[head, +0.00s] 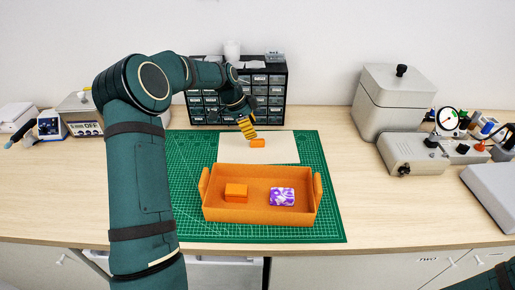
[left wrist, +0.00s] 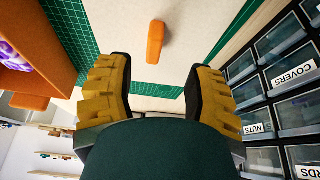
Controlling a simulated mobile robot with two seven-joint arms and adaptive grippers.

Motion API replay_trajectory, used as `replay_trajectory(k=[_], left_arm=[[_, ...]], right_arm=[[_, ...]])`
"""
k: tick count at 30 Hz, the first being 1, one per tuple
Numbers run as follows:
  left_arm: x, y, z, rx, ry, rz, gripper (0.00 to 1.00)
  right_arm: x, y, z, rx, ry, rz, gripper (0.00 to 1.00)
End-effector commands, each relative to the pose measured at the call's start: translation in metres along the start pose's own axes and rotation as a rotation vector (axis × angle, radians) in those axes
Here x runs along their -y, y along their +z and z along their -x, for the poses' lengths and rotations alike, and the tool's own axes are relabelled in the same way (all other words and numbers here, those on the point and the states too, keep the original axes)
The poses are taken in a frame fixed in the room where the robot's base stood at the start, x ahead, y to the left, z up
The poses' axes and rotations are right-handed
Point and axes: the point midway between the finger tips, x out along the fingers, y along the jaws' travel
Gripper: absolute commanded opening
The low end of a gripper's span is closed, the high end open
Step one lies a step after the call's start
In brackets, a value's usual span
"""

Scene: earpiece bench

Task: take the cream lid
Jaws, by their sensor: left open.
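I see no piece that is plainly a cream lid. A cream sheet (head: 230,150) lies flat at the back of the green cutting mat, with a small orange piece (head: 258,143) on it. My left gripper (head: 247,130), with yellow fingers, is just above and behind that orange piece. In the left wrist view the gripper (left wrist: 158,75) is open and empty; the orange piece (left wrist: 156,41) lies beyond the fingertips, roughly between them and apart from them. My right gripper is out of view.
An orange tray (head: 260,214) on the green mat (head: 325,215) holds an orange block (head: 236,192) and a purple-and-white block (head: 282,197). A black drawer cabinet (head: 270,92) stands close behind the left gripper. Grey devices (head: 425,152) stand at right.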

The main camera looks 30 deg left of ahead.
Motion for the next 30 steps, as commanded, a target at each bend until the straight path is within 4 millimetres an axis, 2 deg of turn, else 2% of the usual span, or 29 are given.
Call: replay_trajectory(k=[8,18,26,27,29,30], left_arm=[[-0.001,0.000,-0.016,0.000,-0.001,-0.001,0.53],[-0.008,0.001,-0.060,0.001,0.002,-0.002,0.53],[-0.007,0.001,-0.063,0.001,-0.001,-0.001,0.53],[-0.007,0.001,-0.063,0.001,-0.001,-0.001,0.48],[-0.007,0.001,-0.063,0.001,-0.001,-0.001,0.27],[-0.007,0.001,-0.063,0.001,-0.001,-0.001,0.13]], right_arm=[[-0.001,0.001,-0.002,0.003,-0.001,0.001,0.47],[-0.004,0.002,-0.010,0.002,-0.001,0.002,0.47],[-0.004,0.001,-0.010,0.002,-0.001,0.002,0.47],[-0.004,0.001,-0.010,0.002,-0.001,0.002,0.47],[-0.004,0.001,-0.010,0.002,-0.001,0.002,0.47],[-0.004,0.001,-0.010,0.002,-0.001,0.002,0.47]])
